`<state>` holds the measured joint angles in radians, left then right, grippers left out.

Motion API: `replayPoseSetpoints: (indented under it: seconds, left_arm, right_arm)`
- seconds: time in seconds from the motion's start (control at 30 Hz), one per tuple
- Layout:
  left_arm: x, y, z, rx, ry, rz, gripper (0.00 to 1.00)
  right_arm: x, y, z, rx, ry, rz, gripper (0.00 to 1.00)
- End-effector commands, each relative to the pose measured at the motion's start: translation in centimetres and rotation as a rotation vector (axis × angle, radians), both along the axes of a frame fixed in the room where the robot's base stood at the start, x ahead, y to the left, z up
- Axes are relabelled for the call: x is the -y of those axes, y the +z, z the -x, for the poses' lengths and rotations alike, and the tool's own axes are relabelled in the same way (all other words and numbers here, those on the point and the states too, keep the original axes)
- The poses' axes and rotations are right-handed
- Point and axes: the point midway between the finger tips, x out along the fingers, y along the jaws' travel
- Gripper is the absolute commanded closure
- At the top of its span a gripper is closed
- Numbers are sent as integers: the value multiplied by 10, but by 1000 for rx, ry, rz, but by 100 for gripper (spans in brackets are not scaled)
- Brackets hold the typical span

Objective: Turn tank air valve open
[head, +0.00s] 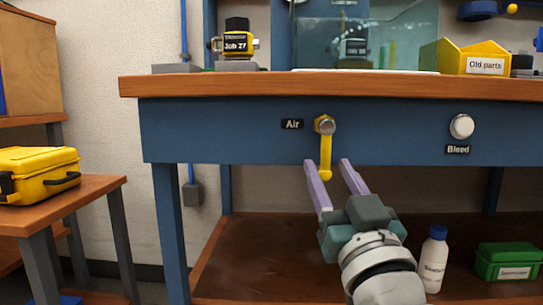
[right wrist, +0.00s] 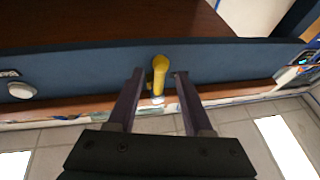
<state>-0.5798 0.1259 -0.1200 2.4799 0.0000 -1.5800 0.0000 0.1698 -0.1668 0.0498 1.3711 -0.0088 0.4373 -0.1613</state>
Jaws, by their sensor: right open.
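The air valve has a yellow lever handle (head: 325,157) hanging straight down from a round metal hub (head: 324,125) on the blue front panel, beside the "Air" label (head: 292,124). My right gripper (head: 328,164) is open, with its two purple fingers reaching up toward the panel around the lower end of the lever. In the right wrist view, the yellow lever (right wrist: 159,72) stands between the two fingertips (right wrist: 157,74), with a gap on each side. I cannot tell whether the fingertips are deep enough to flank the lever. My left gripper is not in view.
A silver Bleed knob (head: 462,126) is on the same panel to the right. The wooden bench top (head: 240,87) overhangs the panel. Below are a lower shelf (head: 260,250), a white bottle (head: 433,262) and a green box (head: 508,262). A yellow case (head: 38,172) sits at left.

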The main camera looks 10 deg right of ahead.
Motion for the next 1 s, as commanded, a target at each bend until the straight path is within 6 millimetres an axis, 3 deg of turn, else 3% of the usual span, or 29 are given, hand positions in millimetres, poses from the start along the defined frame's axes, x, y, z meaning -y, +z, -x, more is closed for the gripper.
replayPoseSetpoints:
  seconds: [0.1,0.3,0.47,0.77,0.87,1.0]
  left_arm:
    - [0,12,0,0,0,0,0]
    - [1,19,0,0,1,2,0]
    - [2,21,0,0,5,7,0]
    - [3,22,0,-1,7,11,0]
    - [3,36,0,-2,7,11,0]
    - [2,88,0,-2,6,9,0]
  right_arm:
    - [-3,-7,24,-5,1,-1,49]
    - [-5,-22,54,-3,1,-1,49]
    - [-6,-26,64,0,1,-1,49]
    - [-6,-26,64,-1,1,0,49]
    - [-6,-14,64,-29,8,3,49]
    - [-5,20,63,-158,35,11,49]
